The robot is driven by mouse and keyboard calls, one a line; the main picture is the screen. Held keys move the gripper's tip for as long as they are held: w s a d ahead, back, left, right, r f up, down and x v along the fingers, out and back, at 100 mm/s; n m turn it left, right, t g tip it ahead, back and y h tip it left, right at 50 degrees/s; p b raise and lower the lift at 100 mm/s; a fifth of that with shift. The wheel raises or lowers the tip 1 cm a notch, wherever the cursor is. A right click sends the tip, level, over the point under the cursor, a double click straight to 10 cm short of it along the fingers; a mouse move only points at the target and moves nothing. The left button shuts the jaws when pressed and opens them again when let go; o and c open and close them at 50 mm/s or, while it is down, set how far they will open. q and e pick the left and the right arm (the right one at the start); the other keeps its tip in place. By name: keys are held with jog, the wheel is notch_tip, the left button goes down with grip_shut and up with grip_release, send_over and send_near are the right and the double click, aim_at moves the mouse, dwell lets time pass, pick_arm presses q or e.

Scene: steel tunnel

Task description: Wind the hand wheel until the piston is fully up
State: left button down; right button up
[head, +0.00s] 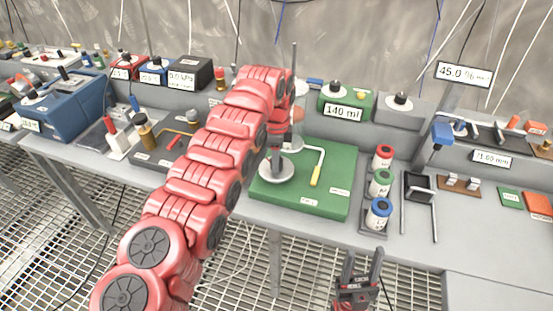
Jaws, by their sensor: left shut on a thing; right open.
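A green board (330,200) lies on the grey bench with a grey round disc (276,177) on it, which looks like the hand wheel. A thin upright rod and part of a clear cylinder (297,132) stand behind it; the piston's height cannot be made out. A pale bent crank with a yellow grip (315,177) is on the board's right part. My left arm reaches across from the lower left, and its gripper (277,156) points down at the disc's middle, shut on it, largely hidden. My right gripper (362,256) is open and empty before the bench's front edge.
A sign reading 140 ml (343,112) is on a green box behind the board. Red, green and blue-capped jars (380,186) stand right of it, beside a black stand (418,190). A blue box (70,105) and small instruments fill the left. Bare bench shows at the front right.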

pick_arm(q)
jog(key=m, duration=0.5)
jog(key=shift+m, duration=0.3)
jog(key=m, duration=0.5)
jog(key=shift+m, duration=0.3)
jog(key=shift+c, duration=1.9)
grip_release()
jog(key=shift+r, duration=0.1)
